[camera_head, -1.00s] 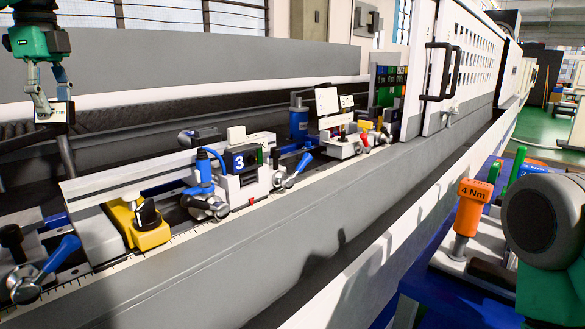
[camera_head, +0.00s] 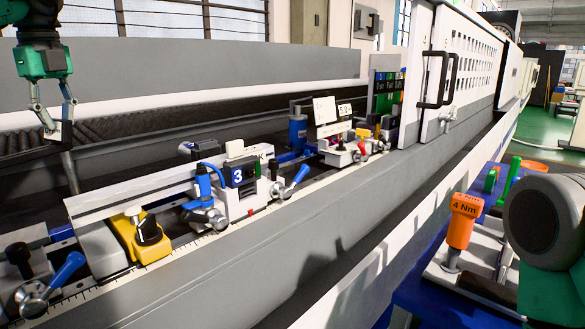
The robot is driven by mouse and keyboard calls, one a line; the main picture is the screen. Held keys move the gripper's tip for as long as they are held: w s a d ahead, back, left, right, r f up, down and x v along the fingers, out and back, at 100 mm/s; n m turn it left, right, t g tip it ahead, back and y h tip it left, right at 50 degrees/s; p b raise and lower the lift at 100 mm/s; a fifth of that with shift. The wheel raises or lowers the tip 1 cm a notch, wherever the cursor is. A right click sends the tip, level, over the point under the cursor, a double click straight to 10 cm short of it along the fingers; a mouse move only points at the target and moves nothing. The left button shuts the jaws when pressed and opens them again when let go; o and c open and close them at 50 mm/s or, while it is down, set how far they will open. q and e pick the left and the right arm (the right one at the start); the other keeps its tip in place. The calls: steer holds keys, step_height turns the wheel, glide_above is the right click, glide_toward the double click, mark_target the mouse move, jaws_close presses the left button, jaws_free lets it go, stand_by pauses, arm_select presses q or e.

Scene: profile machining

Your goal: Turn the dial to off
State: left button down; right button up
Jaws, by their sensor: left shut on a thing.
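My left gripper (camera_head: 54,128) hangs at the upper left, pointing down, with its fingers closed on a small white piece (camera_head: 54,132). It is above and behind the machine's rail, apart from everything on it. I cannot read any off mark, and cannot tell whether this knob is the dial. My right gripper is not in view; part of my right arm shows at the right edge.
A blue lever (camera_head: 67,270) stands at the lower left. A unit marked 3 (camera_head: 240,174) and a blue cylinder (camera_head: 298,130) stand farther along the rail. An orange 4 Nm tool (camera_head: 462,222) stands on the right-hand bench. The space around the left gripper looks clear.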

arm_select(q)
steer(key=shift+a, duration=0.25)
